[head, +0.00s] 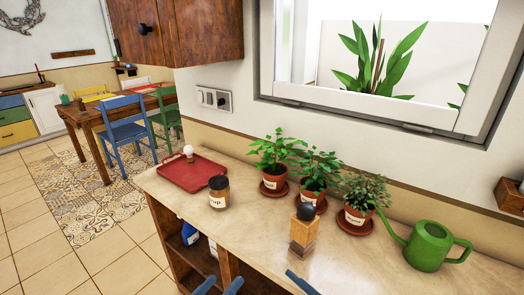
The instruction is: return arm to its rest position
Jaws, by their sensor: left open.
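My left gripper (218,284) shows at the bottom edge as two blue fingertips set apart, with nothing between them. It is in front of the counter's open shelving. A single blue piece (301,283), apparently a fingertip of my right gripper, shows further right at the bottom edge. The rest of both grippers and both arms is out of frame. No object is seen in contact with either one.
A blue bottle (190,234) stands on the shelf below. The counter's front-left top is clear.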

